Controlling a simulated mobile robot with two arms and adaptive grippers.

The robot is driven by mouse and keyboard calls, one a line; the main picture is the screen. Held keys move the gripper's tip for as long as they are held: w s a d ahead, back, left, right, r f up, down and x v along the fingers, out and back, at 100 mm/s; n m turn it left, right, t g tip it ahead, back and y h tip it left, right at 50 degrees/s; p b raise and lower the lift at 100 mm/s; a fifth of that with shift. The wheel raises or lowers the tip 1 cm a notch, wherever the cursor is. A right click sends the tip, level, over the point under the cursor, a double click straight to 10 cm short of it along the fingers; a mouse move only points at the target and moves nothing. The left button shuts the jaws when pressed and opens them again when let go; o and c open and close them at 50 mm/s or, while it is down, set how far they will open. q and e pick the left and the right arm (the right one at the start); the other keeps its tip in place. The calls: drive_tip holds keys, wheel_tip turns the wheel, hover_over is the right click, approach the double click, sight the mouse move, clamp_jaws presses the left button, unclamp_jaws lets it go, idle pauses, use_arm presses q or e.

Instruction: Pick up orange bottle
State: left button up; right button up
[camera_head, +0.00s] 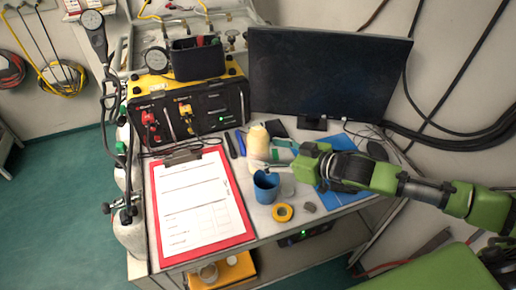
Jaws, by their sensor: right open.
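The only bottle that I can make out is a pale cream one (258,142), upright on the table; no clearly orange bottle shows. My right gripper (268,153) comes in from the right on its green arm. Its jaws are open and point left at the bottle. The fingertips are close to the bottle's right side and lower part; I cannot tell whether they touch it. My left gripper is not in view.
A blue cup (266,187) stands just in front of the bottle, with a yellow tape ring (283,212) nearby. A red clipboard (245,232) lies left. A black monitor (330,72) and a black-and-yellow panel case (205,107) stand behind.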

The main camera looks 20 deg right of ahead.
sight(258, 124)
drive_tip(key=p+x, duration=0.1)
drive_tip(key=x, duration=0.3)
drive_tip(key=shift+w+a+f, duration=0.1)
drive_tip(key=shift+w+a, duration=0.1)
drive_tip(key=shift+s, duration=0.1)
drive_tip(key=c, duration=1.7)
drive_tip(key=shift+r, duration=0.25)
drive_tip(key=shift+r+b, duration=0.35)
drive_tip(key=shift+r, duration=4.4)
drive_tip(key=shift+r, duration=0.1)
